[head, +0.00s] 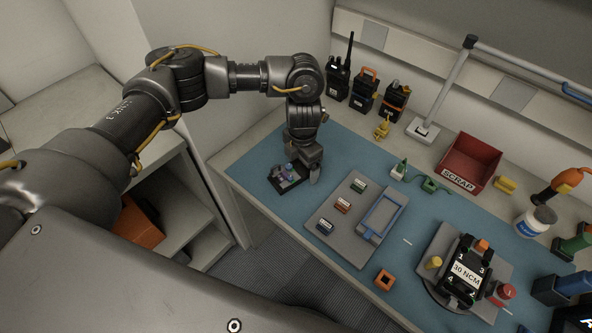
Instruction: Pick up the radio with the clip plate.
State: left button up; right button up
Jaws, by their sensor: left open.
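Three dark handheld radios stand upright in a row at the back of the bench. The left radio (338,78) has a tall antenna, the middle radio (364,92) has an orange loop on top, and the right radio (394,101) has an orange top part. I cannot tell which one has a clip plate. My left gripper (309,172) is open and points down over the blue mat, in front of the radios and apart from them. My right gripper is out of view.
A grey board (335,249) holds small labelled blocks and a blue-framed tray (383,215). A red SCRAP bin (470,163) and a lamp post (448,85) stand behind. Blue mat (345,155) is clear before the radios.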

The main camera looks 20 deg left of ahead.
aim_at(302, 183)
pick_arm(q)
jog(key=shift+c, duration=0.2)
jog(key=c, duration=1.2)
jog(key=shift+r, duration=0.1)
jog(key=shift+r, duration=0.45)
jog(key=shift+r+b, duration=0.5)
jog(key=shift+r, duration=0.4)
jog(key=s+d+r, duration=0.1)
jog(key=s+r, duration=0.2)
jog(key=s, duration=0.1)
jog(key=s+d+r+b, duration=0.1)
jog(key=s+d+r, duration=0.1)
jog(key=s, duration=0.3)
jog(key=s+d+r+b, duration=0.1)
jog(key=s+r, duration=0.3)
jog(key=r, duration=0.1)
jog(key=shift+s+d, duration=0.2)
